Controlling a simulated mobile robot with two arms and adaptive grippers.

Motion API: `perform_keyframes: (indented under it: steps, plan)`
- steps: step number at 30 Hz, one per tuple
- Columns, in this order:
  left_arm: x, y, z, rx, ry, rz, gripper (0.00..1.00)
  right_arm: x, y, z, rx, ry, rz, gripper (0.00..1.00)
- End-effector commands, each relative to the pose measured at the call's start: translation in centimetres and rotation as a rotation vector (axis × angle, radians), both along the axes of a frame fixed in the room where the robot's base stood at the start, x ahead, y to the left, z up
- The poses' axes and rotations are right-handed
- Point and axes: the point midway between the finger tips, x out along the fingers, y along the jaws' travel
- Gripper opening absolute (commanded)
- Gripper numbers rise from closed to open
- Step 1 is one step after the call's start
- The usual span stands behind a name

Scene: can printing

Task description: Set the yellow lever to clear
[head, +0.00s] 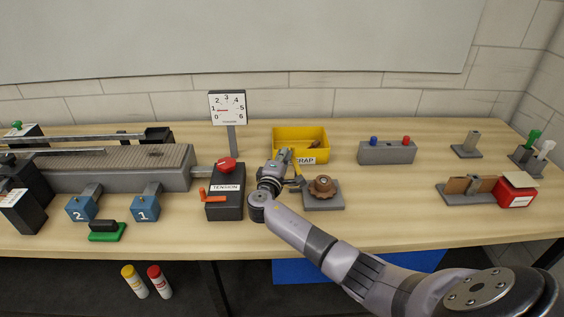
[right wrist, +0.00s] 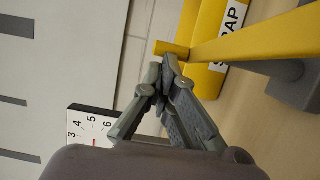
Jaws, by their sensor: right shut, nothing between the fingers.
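In the right wrist view the yellow lever (right wrist: 255,38) is a long bar running in from the right edge to a round end. My right gripper (head: 284,154) is shut and empty beside the lever. In the wrist view its fingertips (right wrist: 166,70) are close to the lever's round end; I cannot tell whether they touch. The lever's setting marks are not readable. My left gripper is not in view.
The yellow SCRAP bin (head: 313,137) stands just behind the gripper. The black TENSION box (head: 226,205) with a red knob is to its left, below a dial gauge (head: 228,106). The brown knob (head: 323,186) is to its right. The bench front right of centre is clear.

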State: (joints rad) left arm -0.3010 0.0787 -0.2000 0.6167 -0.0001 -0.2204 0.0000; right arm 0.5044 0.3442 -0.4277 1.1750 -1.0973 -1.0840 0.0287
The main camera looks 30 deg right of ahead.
Motion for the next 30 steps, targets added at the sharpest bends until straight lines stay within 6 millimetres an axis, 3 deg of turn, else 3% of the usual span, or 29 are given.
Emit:
perform_keyframes:
  steps: [5,11,15,18,30]
  plan:
    - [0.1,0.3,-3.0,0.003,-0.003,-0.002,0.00,0.2,-0.5,-0.5,0.005,-0.004,-0.101,0.00]
    - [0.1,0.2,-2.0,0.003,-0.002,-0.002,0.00,0.1,-0.6,0.3,0.001,-0.001,-0.099,0.00]
    - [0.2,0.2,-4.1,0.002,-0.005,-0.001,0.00,0.2,-0.9,-0.3,0.002,-0.003,-0.151,0.00]
    - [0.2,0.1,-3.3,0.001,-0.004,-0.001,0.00,0.1,-0.9,0.3,-0.001,0.000,-0.147,0.00]
    - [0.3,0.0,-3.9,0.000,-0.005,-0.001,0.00,0.2,-1.2,0.3,0.001,-0.001,-0.157,0.00]
